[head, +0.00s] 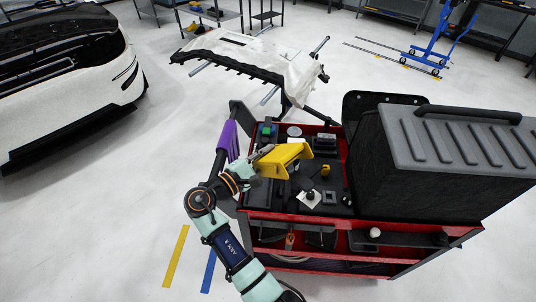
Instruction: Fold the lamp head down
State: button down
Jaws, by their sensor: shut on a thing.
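The yellow lamp head (284,159) is a blocky yellow piece over the left part of the red tool cart's top. It sits tilted, with its right end raised. My gripper (263,153) reaches in from the left and is shut on the lamp head's left side. The fingertips are small in the view and partly merge with the lamp's edge. The lamp's base and hinge cannot be made out.
The red cart (356,230) holds small black items and a small yellow item (325,170) on its top. A large black case (440,160) stands on its right side. Purple wrap (228,141) hangs at the cart's left. A white bumper (265,55) lies on a stand behind.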

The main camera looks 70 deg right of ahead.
jog(key=shift+r+p, duration=0.1)
jog(key=shift+p, duration=0.25)
jog(key=shift+s+a+n+p, duration=0.15)
jog(key=shift+n+p, duration=0.15)
jog(key=shift+p, duration=0.45)
jog(key=shift+s+n+p, duration=0.25)
jog(key=shift+n+p, duration=0.15)
jog(key=shift+p, duration=0.65)
jog(key=s+f+n+p, duration=0.1)
jog(key=p, duration=0.1)
jog(key=s+a+f+n+p, duration=0.1)
jog(key=n+p, duration=0.1)
jog(key=p, duration=0.1)
jog(key=shift+f, duration=0.35)
jog(key=c, duration=1.2)
grip_release()
jog(key=shift+c, duration=0.2)
